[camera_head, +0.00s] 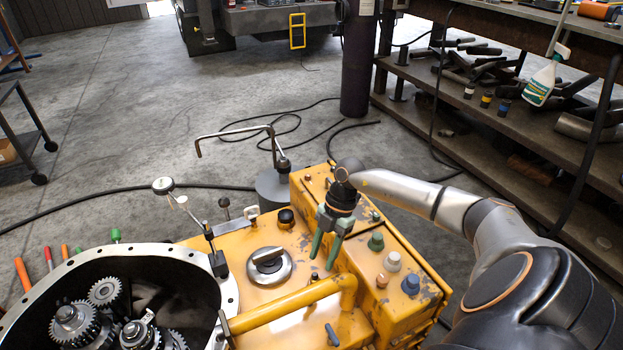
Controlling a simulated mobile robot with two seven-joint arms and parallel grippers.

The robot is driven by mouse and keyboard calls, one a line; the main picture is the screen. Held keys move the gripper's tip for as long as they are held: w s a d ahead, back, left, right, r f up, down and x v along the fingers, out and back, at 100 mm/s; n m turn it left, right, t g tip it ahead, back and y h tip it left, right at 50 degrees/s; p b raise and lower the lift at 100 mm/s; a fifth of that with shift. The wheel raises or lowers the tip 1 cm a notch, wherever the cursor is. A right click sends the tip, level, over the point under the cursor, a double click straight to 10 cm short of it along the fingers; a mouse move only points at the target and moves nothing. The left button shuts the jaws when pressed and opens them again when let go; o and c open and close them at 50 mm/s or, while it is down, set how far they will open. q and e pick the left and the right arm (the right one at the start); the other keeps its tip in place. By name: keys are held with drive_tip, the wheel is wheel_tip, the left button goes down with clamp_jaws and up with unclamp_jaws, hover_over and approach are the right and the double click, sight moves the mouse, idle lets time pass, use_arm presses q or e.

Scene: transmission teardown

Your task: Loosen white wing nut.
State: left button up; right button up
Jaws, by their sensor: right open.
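A white knob-like piece (392,262) stands on the right part of the yellow housing (290,305), between a green one (376,241) and a blue one (410,284). It looks like the white wing nut, but its wings are too small to make out. My right gripper (323,262) points down over the housing, left of the white piece and apart from it. Its two green fingers are open with nothing visible between them. My left gripper is not in view.
A silver round cap (268,265) and a yellow pipe (290,304) lie left of the gripper. An open gear case (105,300) is at lower left. A shelf (500,120) stands at right.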

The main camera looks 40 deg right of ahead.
drive_tip(key=b+x, duration=0.3)
drive_tip(key=x, duration=0.7)
drive_tip(key=shift+a+f, duration=0.2)
drive_tip(key=shift+f, duration=0.05)
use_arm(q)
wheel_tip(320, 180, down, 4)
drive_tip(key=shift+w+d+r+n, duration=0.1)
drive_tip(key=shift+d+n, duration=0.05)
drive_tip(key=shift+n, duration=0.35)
use_arm(e)
clamp_jaws()
